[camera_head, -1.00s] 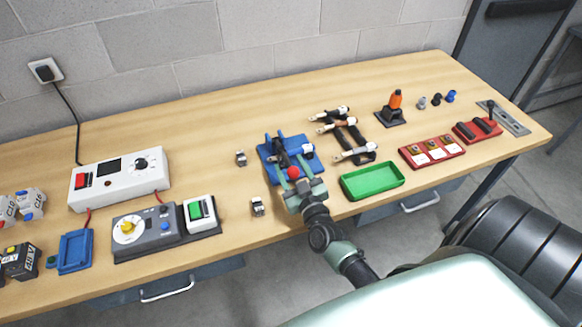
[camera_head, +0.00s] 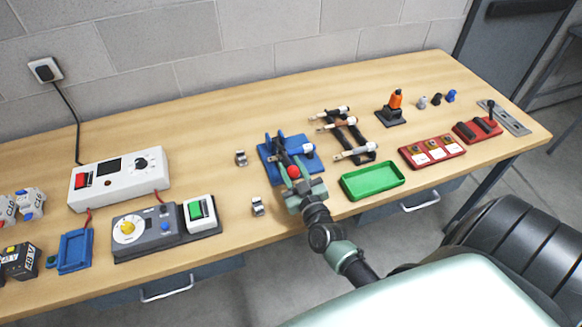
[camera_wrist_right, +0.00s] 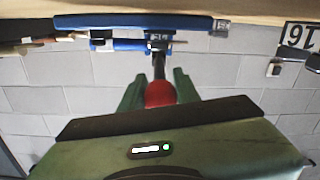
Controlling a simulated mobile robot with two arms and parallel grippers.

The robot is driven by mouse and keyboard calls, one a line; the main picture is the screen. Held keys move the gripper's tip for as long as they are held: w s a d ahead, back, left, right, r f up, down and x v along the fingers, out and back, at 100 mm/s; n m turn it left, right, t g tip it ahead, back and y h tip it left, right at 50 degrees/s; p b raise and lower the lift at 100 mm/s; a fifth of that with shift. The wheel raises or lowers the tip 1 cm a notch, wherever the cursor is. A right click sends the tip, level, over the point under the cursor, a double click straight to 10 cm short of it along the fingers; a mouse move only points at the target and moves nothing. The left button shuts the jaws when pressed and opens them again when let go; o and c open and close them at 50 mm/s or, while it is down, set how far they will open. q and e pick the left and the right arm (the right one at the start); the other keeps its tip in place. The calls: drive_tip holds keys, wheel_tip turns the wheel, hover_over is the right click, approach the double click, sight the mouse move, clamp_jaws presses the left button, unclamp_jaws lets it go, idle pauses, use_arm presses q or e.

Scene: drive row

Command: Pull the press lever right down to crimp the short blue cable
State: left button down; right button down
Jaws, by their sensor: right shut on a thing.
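The blue press (camera_head: 268,160) stands on the bench with its dark lever (camera_head: 280,150) ending in a red ball knob (camera_head: 293,171). My right gripper (camera_head: 294,174) is shut on the knob, its green fingers on either side. The wrist view shows the red knob (camera_wrist_right: 160,93) between the fingers, with the dark lever shaft (camera_wrist_right: 159,66) leading to the press. A blue cable piece with a pale end (camera_head: 306,149) lies across the press; its blue length (camera_wrist_right: 125,45) also shows in the wrist view. Its seating in the die is partly hidden. My left gripper is out of view.
A green tray (camera_head: 372,193) is right of my right arm. A cable rack (camera_head: 362,146) stands behind it. Small metal clips (camera_head: 257,206) lie left of the press, and a grey tester (camera_head: 160,222) is farther left.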

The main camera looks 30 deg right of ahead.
drive_tip(key=shift+f, duration=0.1)
idle(0.6)
drive_tip(key=shift+s+a+f+b, duration=0.15)
drive_tip(key=shift+f+b, duration=0.25)
drive_tip(key=shift+f, duration=0.85)
drive_tip(key=shift+s, duration=0.1)
drive_tip(key=c, duration=1.2)
unclamp_jaws()
drive_tip(key=shift+f, duration=0.1)
drive_tip(key=shift+o, duration=0.6)
drive_tip(key=shift+w, duration=0.2)
drive_tip(key=shift+b+v, duration=0.7)
drive_tip(key=shift+v, duration=3.2)
